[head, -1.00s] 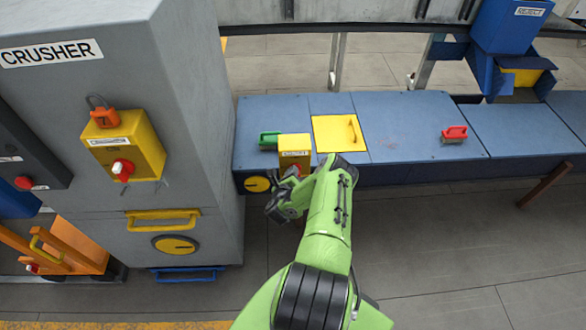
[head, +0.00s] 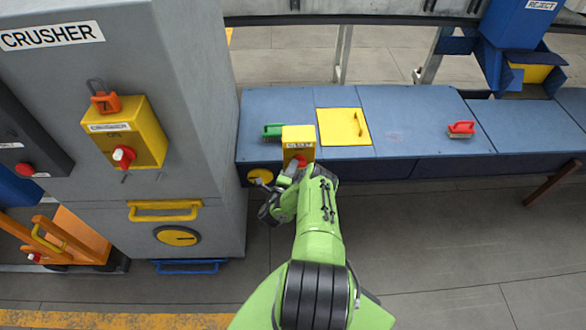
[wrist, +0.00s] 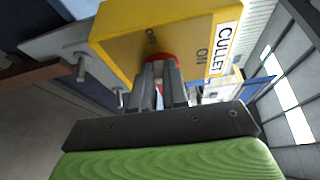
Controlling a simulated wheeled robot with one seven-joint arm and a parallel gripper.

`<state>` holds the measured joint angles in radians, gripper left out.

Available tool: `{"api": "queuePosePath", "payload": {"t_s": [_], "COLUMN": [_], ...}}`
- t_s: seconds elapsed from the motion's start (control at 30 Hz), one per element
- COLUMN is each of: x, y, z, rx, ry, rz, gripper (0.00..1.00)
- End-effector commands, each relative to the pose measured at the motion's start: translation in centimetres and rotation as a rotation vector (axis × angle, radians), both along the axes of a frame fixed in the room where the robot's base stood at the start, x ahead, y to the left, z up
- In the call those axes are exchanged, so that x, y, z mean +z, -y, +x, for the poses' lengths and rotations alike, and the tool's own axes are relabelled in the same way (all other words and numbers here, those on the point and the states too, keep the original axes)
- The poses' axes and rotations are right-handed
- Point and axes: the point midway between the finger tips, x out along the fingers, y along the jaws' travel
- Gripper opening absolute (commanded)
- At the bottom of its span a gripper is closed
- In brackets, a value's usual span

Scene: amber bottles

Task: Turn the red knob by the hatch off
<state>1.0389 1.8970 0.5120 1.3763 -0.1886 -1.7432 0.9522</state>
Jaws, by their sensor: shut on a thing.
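The yellow control box (head: 298,137) stands at the front edge of the blue bench, left of the yellow hatch (head: 343,126). In the wrist view the box (wrist: 150,25) carries a CULLET label and the marks ON and OFF. The red knob (wrist: 157,58) on its face shows only as a rim of red behind the fingers; which mark it points to is hidden. My gripper (wrist: 160,75) is shut on the red knob.
The grey crusher (head: 205,110) stands close on the left, with its own yellow box (head: 137,150) and red knob (head: 123,156). A green handle (head: 272,131) lies behind the CULLET box, and a red handle (head: 461,128) is on the right of the bench. The floor at right is clear.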

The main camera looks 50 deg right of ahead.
Motion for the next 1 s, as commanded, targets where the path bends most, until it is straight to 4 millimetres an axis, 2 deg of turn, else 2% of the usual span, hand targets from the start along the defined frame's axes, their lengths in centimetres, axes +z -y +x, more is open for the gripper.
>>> {"api": "queuePosePath", "payload": {"t_s": [0.7,0.73,0.87,1.0], "x": [-0.05,-0.05,-0.07,-0.11], "y": [0.1,0.1,0.09,0.05], "z": [0.06,0.06,0.04,0.02], "rx": [0.0,0.0,0.0,0.0], "ry": [-0.053,-0.053,-0.053,-0.052], "rz": [-0.049,-0.049,-0.047,-0.047], "gripper": [0.0,0.18,0.38,0.39]}}
